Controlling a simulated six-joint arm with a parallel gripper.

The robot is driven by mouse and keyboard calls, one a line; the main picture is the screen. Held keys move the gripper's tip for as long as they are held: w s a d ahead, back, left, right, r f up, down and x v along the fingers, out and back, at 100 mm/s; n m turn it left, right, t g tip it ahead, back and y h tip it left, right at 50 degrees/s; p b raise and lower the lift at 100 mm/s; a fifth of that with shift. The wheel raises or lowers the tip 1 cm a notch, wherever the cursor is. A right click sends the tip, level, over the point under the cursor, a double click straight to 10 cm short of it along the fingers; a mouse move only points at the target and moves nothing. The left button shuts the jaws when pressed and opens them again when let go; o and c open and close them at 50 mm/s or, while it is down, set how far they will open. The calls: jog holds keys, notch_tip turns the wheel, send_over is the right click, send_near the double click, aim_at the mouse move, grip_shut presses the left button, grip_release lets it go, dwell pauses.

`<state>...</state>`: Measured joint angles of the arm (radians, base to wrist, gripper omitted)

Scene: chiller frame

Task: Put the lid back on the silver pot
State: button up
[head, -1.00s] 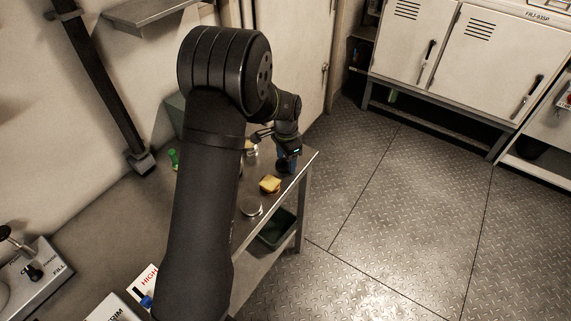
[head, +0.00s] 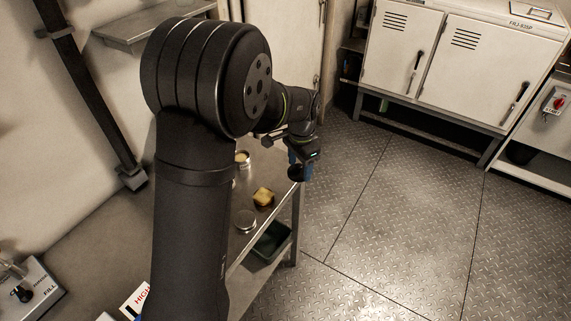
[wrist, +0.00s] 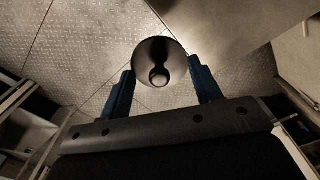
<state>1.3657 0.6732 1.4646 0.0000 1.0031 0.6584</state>
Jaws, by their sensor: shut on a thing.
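My gripper (head: 300,158) is at the bench's right end, over or just past its edge, with blue fingers pointing down. It is shut on a dark round thing with a small ring-like knob, which I take for the lid (head: 296,173). The wrist view shows the lid (wrist: 160,50) between the fingertips, with floor behind it. A round silver vessel (head: 245,220), perhaps the silver pot, stands near the bench's front edge; I cannot tell whether it is open. A small round container with pale contents (head: 242,158) stands farther back. My arm hides part of the bench.
A yellow sponge-like block (head: 263,197) lies on the steel bench (head: 268,166), near its edge. A dark green bin (head: 271,240) sits on the lower shelf. A wall shelf (head: 150,30) hangs at the back left. The floor right of the bench is clear.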

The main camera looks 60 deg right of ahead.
jog(key=s+r, duration=0.2)
jog(key=shift+s+a, duration=0.2)
jog(key=shift+s, duration=0.15)
jog(key=w+n, duration=0.6)
jog(key=w, duration=1.8)
jog(key=shift+w+d+f, duration=0.1)
jog(key=shift+f, duration=1.4)
jog(key=shift+w+f, duration=0.1)
jog(key=shift+f, duration=1.35)
jog(key=shift+f, duration=0.15)
jog(key=o, duration=1.4)
